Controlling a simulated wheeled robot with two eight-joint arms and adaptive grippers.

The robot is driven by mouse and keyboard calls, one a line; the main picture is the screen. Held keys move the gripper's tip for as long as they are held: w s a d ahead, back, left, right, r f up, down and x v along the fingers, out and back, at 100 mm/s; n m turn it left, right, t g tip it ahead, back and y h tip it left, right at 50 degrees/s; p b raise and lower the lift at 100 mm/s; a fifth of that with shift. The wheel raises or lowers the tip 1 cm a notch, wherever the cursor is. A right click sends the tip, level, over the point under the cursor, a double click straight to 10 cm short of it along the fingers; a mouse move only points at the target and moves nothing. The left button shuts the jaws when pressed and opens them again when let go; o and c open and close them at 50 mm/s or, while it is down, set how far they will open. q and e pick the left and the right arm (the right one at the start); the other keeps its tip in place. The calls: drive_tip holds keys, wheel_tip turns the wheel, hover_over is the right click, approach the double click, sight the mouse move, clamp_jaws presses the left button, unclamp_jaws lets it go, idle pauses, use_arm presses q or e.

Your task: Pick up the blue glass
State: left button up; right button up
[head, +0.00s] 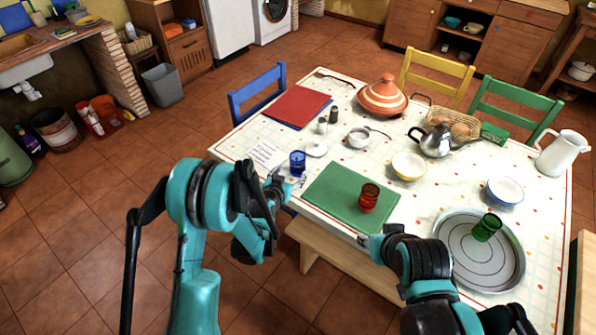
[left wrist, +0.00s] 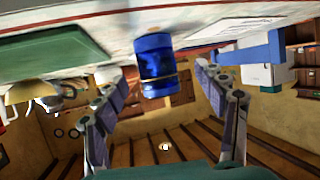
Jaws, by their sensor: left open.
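The blue glass (head: 297,158) stands upright on the patterned table near its left front edge. In the left wrist view, which is upside down, the blue glass (left wrist: 154,62) lies between the lines of the two spread fingers. My left gripper (head: 284,184) is open and empty, just in front of the glass; it also shows in the left wrist view (left wrist: 163,88). I cannot tell whether a finger touches the glass. My right gripper (head: 368,240) is at the table's front edge near the green mat; its jaws are too unclear to judge.
A green mat (head: 335,192) with a red glass (head: 368,198) lies right of the blue glass. A small white lidded pot (head: 316,149) stands close behind it. A grey tray (head: 455,262) with a green glass (head: 487,228) is at the right. A bench (head: 335,262) stands in front.

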sight(295, 168)
use_arm(q)
drive_tip(key=b+x, duration=0.1)
drive_tip(key=x, duration=0.3)
drive_tip(key=b+x, duration=0.1)
drive_tip(key=x, duration=0.2)
drive_tip(key=shift+s+d+b, duration=0.1)
drive_tip(key=shift+d+b, duration=0.2)
drive_tip(key=shift+w, duration=0.25)
drive_tip(key=c, duration=1.4)
